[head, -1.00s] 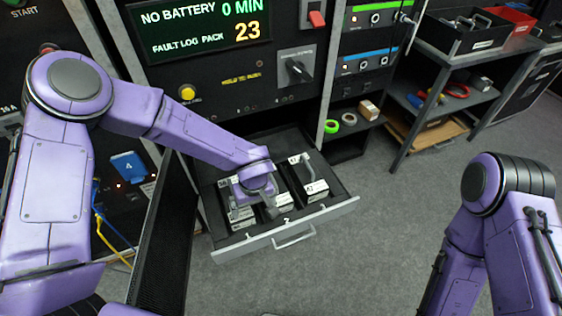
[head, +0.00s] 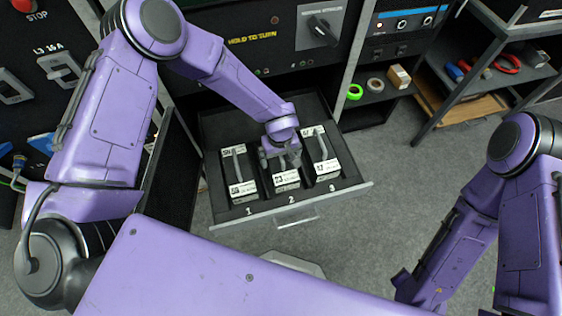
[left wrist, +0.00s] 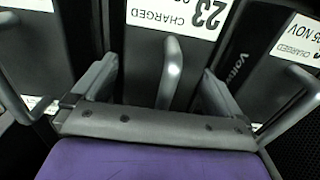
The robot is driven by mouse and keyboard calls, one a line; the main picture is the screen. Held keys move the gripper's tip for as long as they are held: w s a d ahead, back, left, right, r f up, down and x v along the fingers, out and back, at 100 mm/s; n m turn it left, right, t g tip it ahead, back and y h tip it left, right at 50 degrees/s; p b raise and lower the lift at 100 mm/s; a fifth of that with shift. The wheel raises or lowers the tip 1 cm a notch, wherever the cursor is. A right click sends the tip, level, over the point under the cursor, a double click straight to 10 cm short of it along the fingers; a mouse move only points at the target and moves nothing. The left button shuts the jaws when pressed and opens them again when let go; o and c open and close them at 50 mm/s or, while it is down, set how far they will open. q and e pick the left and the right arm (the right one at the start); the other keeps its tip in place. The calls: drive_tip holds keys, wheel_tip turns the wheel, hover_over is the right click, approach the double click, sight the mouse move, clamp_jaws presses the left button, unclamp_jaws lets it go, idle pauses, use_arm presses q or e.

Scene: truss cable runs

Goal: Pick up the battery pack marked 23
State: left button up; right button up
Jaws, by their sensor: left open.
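The battery pack marked 23 (head: 287,179) lies in the middle slot, number 2, of an open drawer. Its white label (left wrist: 185,12), reading 23 and CHARGED, shows in the left wrist view. My left gripper (head: 281,158) is over this pack and hides its rear part. In the left wrist view the two fingers (left wrist: 155,88) are apart, one on each side of the pack's grey handle (left wrist: 171,72). The handle stands between them and is not clamped. My right arm shows at the right, but its gripper is not in view.
A pack that seems marked 59 (head: 240,176) lies in slot 1, and one that seems marked 17 (head: 321,156) in slot 3, both close beside. The drawer front (head: 240,222) has a handle (head: 297,222). A shelf (head: 385,92) with tape rolls stands right. Floor in front is clear.

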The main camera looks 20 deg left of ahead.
use_arm(q)
drive_tip(key=shift+f, duration=0.35)
drive_tip(key=shift+s+r, duration=0.1)
drive_tip(key=shift+s, duration=0.1)
drive_tip(key=c, duration=1.4)
drive_tip(key=shift+w, duration=0.1)
drive_tip(key=c, duration=0.3)
drive_tip(key=shift+c, duration=0.2)
